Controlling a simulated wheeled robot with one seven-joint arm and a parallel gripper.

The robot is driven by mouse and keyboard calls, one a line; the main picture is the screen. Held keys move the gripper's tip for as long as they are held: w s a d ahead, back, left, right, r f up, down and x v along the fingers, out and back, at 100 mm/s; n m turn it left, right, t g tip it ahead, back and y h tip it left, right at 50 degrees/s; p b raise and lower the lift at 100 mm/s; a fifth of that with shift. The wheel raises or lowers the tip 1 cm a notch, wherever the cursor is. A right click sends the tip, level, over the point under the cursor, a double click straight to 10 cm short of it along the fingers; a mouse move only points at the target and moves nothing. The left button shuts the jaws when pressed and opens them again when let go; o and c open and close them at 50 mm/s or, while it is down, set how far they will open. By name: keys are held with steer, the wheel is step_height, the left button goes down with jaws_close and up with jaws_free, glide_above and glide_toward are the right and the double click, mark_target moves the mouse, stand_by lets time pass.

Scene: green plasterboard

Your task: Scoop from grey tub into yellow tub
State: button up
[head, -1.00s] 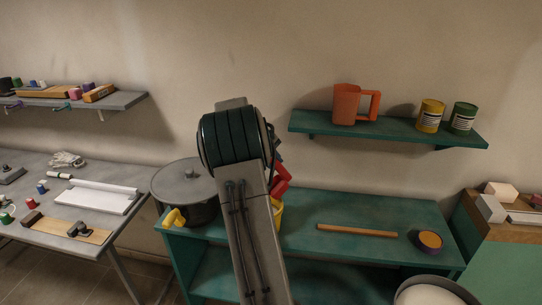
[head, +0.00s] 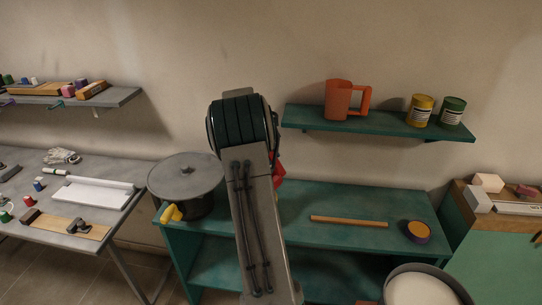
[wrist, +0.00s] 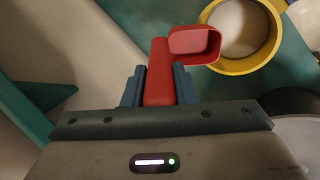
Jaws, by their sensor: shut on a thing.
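My gripper (wrist: 159,88) has blue fingers and is shut on the handle of a red scoop (wrist: 194,45). In the wrist view the scoop's cup shows a red inside with no material visible in it. The cup overlaps the near left rim of the yellow tub (wrist: 240,67) in the picture; I cannot tell whether they touch. Pale material shows inside the yellow tub. In the head view my arm hides the gripper and most of the yellow tub, and a bit of the red scoop (head: 278,170) shows. The grey tub (head: 462,291), with pale contents, is cut off at the bottom right.
The green bench (head: 340,240) carries a lidded dark pot (head: 186,205), a wooden stick (head: 349,221) and a small orange-topped round thing (head: 418,232). A wall shelf (head: 375,127) above holds an orange jug (head: 338,100) and two cans. A grey table (head: 110,170) stands at left.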

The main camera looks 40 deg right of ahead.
step_height(320, 180, up, 2)
steer(key=shift+r+p, duration=0.25)
steer(key=shift+p, duration=0.3)
steer(key=shift+r, duration=2.1)
steer(key=y, duration=0.3)
steer(key=shift+d+y, duration=0.2)
steer(key=shift+y, duration=0.2)
steer(key=shift+a+y, duration=0.1)
steer(key=shift+y, duration=0.7)
steer(key=shift+a, duration=0.1)
